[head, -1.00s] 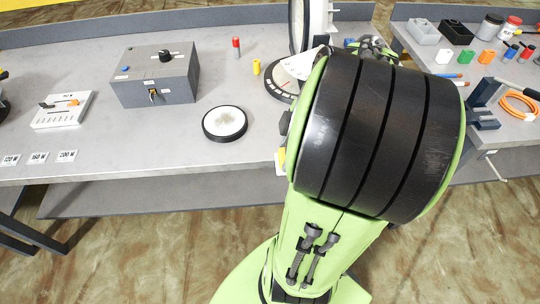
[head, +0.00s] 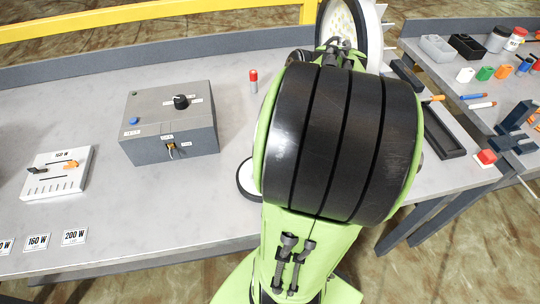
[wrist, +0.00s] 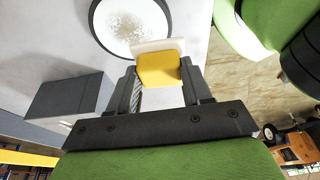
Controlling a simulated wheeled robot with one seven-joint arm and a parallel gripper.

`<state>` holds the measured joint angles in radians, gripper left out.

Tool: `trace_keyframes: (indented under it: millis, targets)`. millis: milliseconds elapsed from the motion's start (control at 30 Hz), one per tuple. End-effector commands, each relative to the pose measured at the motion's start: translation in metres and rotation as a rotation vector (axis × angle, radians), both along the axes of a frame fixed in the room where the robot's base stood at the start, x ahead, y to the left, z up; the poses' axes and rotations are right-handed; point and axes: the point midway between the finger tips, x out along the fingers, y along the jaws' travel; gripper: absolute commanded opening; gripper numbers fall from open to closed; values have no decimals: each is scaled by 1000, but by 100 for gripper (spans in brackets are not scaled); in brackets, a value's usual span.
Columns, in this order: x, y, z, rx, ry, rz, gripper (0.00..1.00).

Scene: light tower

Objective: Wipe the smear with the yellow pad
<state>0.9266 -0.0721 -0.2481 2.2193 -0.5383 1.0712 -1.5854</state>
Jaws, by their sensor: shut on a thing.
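In the wrist view my gripper (wrist: 160,75) is shut on the yellow pad (wrist: 158,69), which has a white strip along its far edge. A round white disc with a black rim (wrist: 98,32) lies ahead of the pad. A brownish speckled smear (wrist: 127,27) covers part of its face. The pad overlaps the disc's near rim in the picture; I cannot tell whether they touch. In the head view only the left edge of the disc (head: 246,182) shows, and my arm hides the smear, the pad and my gripper.
A grey box with a black knob (head: 170,123) stands left of the disc. A slider panel (head: 57,172) and wattage cards (head: 74,237) lie farther left. A red-topped peg (head: 253,80) stands behind. A black tray (head: 443,134) lies right of my arm. The bench between box and disc is clear.

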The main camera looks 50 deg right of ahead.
Motion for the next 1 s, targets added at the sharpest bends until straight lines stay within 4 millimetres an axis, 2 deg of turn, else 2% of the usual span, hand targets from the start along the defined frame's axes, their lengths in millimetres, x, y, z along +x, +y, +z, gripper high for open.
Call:
trace_keyframes:
  millis: [200, 333, 733, 1000]
  targets:
    - [0, 0, -1, 0, 0, -1, 20]
    - [0, 0, -10, 0, 0, -1, 20]
    - [0, 0, -59, 1, 1, -1, 20]
    - [0, 0, -60, 0, 0, 0, 20]
